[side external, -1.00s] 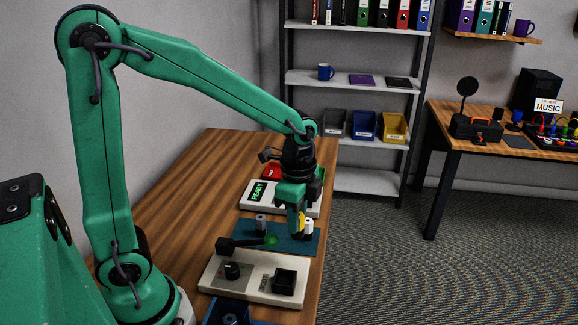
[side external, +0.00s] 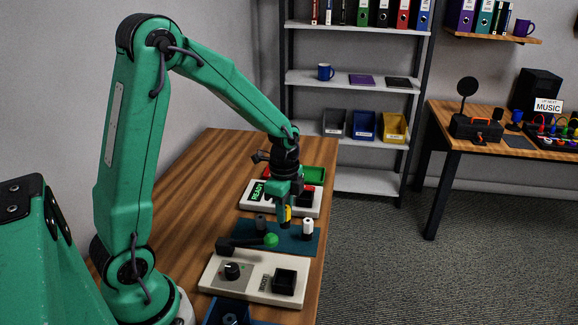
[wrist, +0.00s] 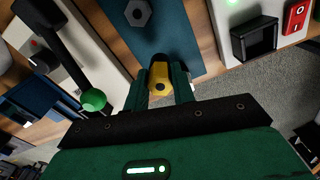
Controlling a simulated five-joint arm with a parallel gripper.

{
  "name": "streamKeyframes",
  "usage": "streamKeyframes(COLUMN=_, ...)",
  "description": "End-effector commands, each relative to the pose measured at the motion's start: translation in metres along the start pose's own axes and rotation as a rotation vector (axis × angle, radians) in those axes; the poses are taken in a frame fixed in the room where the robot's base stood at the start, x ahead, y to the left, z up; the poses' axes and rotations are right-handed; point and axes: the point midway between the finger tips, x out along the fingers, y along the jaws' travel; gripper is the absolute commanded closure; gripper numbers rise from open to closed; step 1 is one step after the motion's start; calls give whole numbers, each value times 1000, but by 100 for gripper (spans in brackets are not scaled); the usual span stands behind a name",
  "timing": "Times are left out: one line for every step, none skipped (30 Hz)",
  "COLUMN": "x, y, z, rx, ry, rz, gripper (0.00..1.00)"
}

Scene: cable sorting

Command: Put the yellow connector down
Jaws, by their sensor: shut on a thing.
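My gripper (side external: 285,219) is shut on the yellow connector (side external: 288,212). In the wrist view the yellow connector (wrist: 160,76) sits between the two green fingers (wrist: 164,92), its hexagonal end with a dark hole showing. It is held over or near the edge of the blue mat (side external: 296,243); I cannot tell its exact height. A white connector (side external: 307,229) stands upright on the mat to the right of the gripper. A dark grey connector (side external: 260,221) stands on the mat to the left, and its hexagonal top shows in the wrist view (wrist: 138,12).
A pale panel (side external: 216,279) with a knob and black socket lies in front of the mat. A black lever with a green ball (side external: 271,240) reaches over the mat's near side. Behind the mat is a pale unit with a READY display (side external: 258,191). A green tray (side external: 319,173) is beyond.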

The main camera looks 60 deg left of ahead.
Motion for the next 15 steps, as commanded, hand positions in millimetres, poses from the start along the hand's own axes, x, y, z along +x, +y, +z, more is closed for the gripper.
streamKeyframes(x=3, y=-3, z=3, rx=-3, ry=0, rz=1, gripper=98)
streamKeyframes(x=4, y=-4, z=4, rx=-3, ry=0, rz=1, gripper=98)
streamKeyframes(x=5, y=-6, z=6, rx=-2, ry=0, rz=1, gripper=98)
streamKeyframes(x=5, y=-6, z=6, rx=-1, ry=0, rz=1, gripper=98)
streamKeyframes(x=6, y=-7, z=6, rx=0, ry=0, rz=1, gripper=98)
streamKeyframes(x=6, y=-7, z=7, rx=0, ry=0, rz=1, gripper=98)
streamKeyframes(x=6, y=-7, z=7, rx=0, ry=0, rz=1, gripper=98)
streamKeyframes(x=6, y=-7, z=6, rx=1, ry=0, rz=0, gripper=98)
streamKeyframes(x=6, y=-7, z=6, rx=1, ry=0, rz=1, gripper=98)
streamKeyframes(x=7, y=-7, z=6, rx=0, ry=0, rz=1, gripper=98)
streamKeyframes(x=8, y=-7, z=6, rx=0, ry=0, rz=1, gripper=98)
streamKeyframes(x=10, y=-6, z=6, rx=0, ry=-1, rz=2, gripper=98)
streamKeyframes(x=12, y=-6, z=6, rx=0, ry=-1, rz=3, gripper=98)
streamKeyframes(x=14, y=-6, z=6, rx=0, ry=-1, rz=2, gripper=98)
streamKeyframes(x=18, y=-6, z=6, rx=0, ry=-1, rz=3, gripper=98)
